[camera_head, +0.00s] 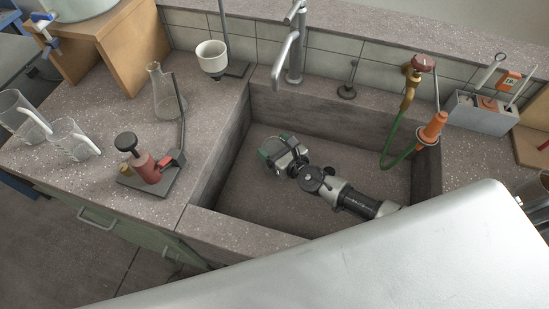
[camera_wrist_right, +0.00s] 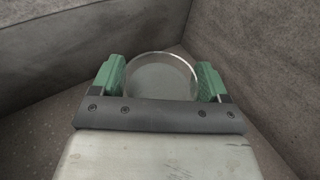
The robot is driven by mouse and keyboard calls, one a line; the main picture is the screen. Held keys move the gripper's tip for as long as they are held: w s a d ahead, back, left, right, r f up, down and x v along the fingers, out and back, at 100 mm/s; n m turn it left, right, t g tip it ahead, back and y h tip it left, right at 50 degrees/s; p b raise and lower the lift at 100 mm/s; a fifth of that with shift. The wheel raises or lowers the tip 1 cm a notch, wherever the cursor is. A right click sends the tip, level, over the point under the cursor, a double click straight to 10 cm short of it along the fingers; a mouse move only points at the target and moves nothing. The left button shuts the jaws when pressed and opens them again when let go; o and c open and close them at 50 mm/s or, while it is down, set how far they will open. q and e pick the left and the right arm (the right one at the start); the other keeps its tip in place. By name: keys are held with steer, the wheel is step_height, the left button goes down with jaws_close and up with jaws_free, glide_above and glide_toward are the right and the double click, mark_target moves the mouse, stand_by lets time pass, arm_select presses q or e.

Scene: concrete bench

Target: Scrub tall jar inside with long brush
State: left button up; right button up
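My right gripper (camera_head: 274,150) reaches down into the sink (camera_head: 285,205) from the right, near its left back part. In the right wrist view its green fingers (camera_wrist_right: 160,80) lie close against both sides of a round, clear-looking vessel (camera_wrist_right: 160,75), which looks like the jar seen into its open mouth. Its height is hidden. In the head view the vessel is hard to make out at the gripper. Thin handles (camera_head: 489,70) stick up from a grey caddy (camera_head: 482,117) at the right; whether one is the long brush, I cannot tell. My left gripper is not in view.
A tap (camera_head: 290,50) overhangs the back of the sink. A green hose (camera_head: 394,145) with an orange nozzle (camera_head: 433,128) hangs into its right side. On the left counter stand a flask (camera_head: 165,95), clear jugs (camera_head: 70,140) and a red-and-black device (camera_head: 148,170).

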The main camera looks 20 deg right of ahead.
steer(key=c, duration=1.1)
steer(key=shift+c, duration=0.2)
steer(key=shift+r, duration=0.1)
steer(key=shift+r+p, duration=0.5)
steer(key=shift+r, duration=0.05)
steer(key=s+d+r+p, duration=0.5)
steer(key=s+d+r, duration=0.1)
steer(key=s+r, duration=0.4)
